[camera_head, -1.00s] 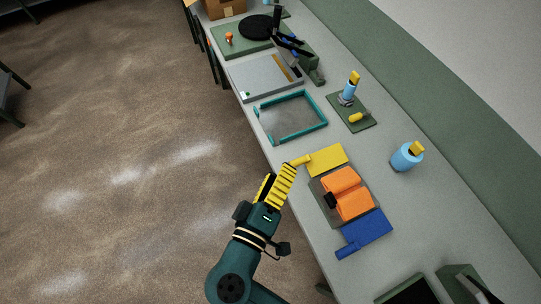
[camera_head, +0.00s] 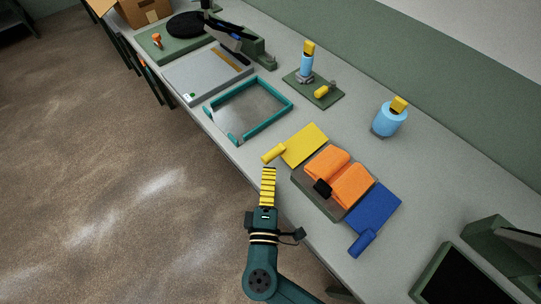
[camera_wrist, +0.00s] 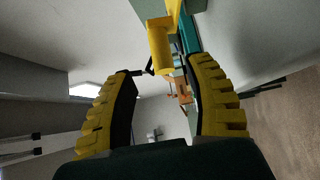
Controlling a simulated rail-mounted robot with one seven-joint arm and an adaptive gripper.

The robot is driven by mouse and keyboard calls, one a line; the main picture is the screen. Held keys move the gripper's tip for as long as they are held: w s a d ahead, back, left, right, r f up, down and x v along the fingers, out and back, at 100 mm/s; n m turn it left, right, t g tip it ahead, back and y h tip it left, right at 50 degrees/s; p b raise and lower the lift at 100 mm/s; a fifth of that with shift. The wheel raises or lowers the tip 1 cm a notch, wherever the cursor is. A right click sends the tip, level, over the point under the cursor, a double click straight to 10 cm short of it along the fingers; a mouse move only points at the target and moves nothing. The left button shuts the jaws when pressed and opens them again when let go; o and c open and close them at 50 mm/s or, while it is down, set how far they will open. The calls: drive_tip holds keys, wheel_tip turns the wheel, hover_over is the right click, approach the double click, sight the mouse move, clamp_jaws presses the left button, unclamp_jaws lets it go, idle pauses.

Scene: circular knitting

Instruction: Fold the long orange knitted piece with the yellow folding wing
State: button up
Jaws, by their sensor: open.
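The orange knitted piece (camera_head: 351,185) lies on a dark board (camera_head: 312,193) on the bench, with a dark block at its near edge. The yellow folding wing (camera_head: 306,144) lies flat to its upper left, its yellow handle (camera_head: 273,153) pointing toward the bench's front edge. The blue wing (camera_head: 374,209) lies to the lower right with its own handle. My gripper (camera_head: 268,172) is at the front edge, just below the yellow handle. In the wrist view my gripper (camera_wrist: 166,88) is open and empty, and the yellow handle (camera_wrist: 160,47) shows ahead between the fingers, apart from them.
A teal frame (camera_head: 247,110) and a grey panel (camera_head: 207,73) lie further left. A light-blue bottle (camera_head: 388,120) and a green plate with a blue-yellow tool (camera_head: 307,66) stand behind. A dark-screened device (camera_head: 462,279) sits at lower right. Open floor lies left.

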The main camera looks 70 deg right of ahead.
sight(270, 157)
drive_tip(key=x, duration=0.6)
drive_tip(key=shift+w+d, duration=0.15)
drive_tip(key=shift+d, duration=0.2)
drive_tip(key=shift+a, duration=0.1)
clamp_jaws()
